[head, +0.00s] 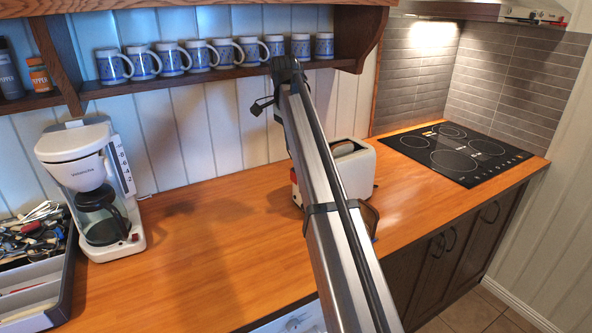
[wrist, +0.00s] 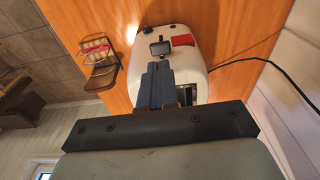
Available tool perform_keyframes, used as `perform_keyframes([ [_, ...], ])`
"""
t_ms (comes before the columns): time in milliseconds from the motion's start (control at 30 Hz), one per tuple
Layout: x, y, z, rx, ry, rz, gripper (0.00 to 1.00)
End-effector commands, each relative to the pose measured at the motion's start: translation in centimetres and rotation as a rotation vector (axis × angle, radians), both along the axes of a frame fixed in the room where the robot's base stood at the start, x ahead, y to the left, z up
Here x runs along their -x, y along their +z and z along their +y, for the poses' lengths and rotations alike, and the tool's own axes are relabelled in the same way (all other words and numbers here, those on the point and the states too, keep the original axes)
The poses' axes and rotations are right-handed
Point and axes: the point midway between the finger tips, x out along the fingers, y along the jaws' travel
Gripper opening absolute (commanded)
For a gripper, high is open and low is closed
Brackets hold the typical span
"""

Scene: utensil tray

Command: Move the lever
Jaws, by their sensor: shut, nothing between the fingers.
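The white toaster (head: 354,170) stands on the wooden counter, partly hidden behind my arm in the head view. In the wrist view the toaster (wrist: 192,62) shows its end face, with a dark lever (wrist: 160,48), a small dark knob and a red patch. My gripper (wrist: 157,70) is shut and empty, its fingertips right by the lever in the picture. I cannot tell whether they touch it. The gripper is hidden in the head view.
A coffee maker (head: 92,185) and a utensil tray (head: 68,275) stand at the left. A small brown rack (wrist: 102,78) stands beside the toaster. A black cord (wrist: 262,62) runs from the toaster. Mugs line the shelf (head: 215,73) above. The counter between coffee maker and toaster is clear.

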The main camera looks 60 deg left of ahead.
Motion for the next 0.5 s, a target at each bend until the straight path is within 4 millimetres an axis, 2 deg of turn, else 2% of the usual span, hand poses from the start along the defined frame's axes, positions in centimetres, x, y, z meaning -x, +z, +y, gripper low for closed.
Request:
perform_keyframes([
  [500, -0.5, -5.2, -0.1, 0.001, 0.000, 0.001, 0.00],
])
